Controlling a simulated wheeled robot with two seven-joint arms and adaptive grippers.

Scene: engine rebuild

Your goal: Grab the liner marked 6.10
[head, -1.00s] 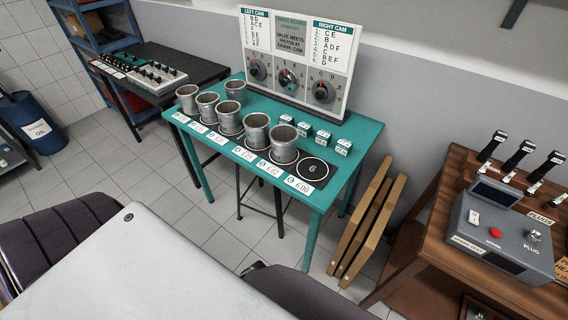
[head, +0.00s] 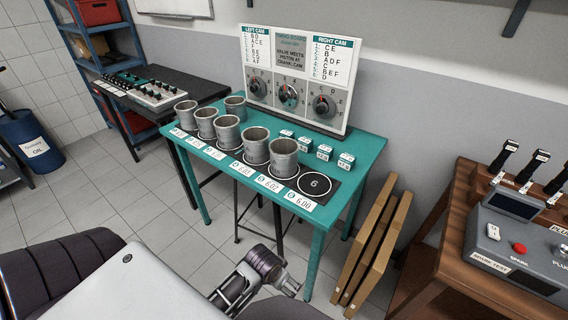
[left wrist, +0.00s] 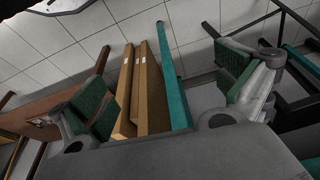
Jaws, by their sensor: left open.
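Several grey metal liners stand upright on the teal table (head: 330,215): a row along the front, from the far-left liner (head: 186,116) to the near-right liner (head: 284,158), and one liner (head: 235,107) set behind. White number cards lie before the row; the 6.00 card (head: 300,200) is nearest. I cannot read a 6.10 mark on any of them. My left gripper (head: 286,284) is low in front of the table, below its top and apart from the liners. In the left wrist view, the left gripper (left wrist: 165,95) is open and empty, with green pads. My right gripper is out of view.
A circle marked 6 (head: 315,184) at the table's right end is empty. Small white-and-teal blocks (head: 324,152) and a dial board (head: 295,75) stand behind the liners. Wooden boards (head: 368,255) lean right of the table. A wooden bench (head: 450,245) stands farther right.

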